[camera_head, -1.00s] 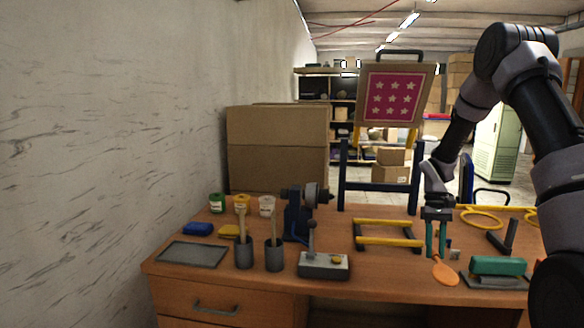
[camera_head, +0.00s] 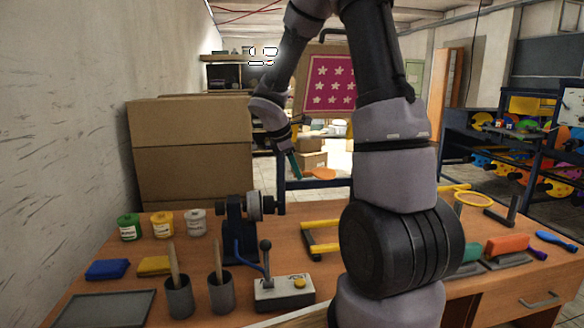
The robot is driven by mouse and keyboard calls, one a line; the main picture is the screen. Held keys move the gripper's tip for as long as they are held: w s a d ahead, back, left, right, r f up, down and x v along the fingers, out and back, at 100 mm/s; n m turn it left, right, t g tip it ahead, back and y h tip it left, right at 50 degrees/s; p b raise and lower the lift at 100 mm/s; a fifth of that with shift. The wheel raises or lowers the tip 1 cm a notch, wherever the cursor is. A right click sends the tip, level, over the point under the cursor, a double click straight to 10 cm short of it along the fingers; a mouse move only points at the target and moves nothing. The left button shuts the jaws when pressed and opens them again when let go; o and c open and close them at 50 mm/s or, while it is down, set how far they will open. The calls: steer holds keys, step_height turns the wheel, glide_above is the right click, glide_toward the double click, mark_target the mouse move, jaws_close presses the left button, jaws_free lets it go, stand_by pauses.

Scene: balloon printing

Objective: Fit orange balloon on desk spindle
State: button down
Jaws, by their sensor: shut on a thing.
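The flat orange balloon (camera_head: 319,173) hangs from the tips of my gripper (camera_head: 298,166), which is shut on it. It is held up in the air, above the back of the desk and in front of the blue upright frame. The desk spindle (camera_head: 258,206) is on a dark blue stand (camera_head: 238,237) at the left middle of the desk, with a grey disc and a black end pointing right. My gripper is up and to the right of the spindle, apart from it. Nothing orange shows on the spindle.
A control box (camera_head: 285,292) with a lever stands in front of the spindle. Paint jars (camera_head: 163,224), brush cups (camera_head: 221,291) and a grey tray (camera_head: 105,308) lie left. My arm hides the desk's middle right. A framed starred screen (camera_head: 330,84) stands behind.

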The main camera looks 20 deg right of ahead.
steer(key=a+f, duration=0.3)
steer(key=f, duration=0.7)
steer(key=shift+w+a, duration=0.25)
steer(key=shift+w, duration=0.1)
stand_by(0.3)
steer(key=shift+w+a+r, duration=0.1)
steer(key=shift+w+a, duration=0.05)
steer(key=shift+a, duration=0.5)
stand_by(1.2)
steer(key=c, duration=0.5)
jaws_free()
steer(key=shift+c, duration=0.2)
steer(key=shift+v, duration=4.5)
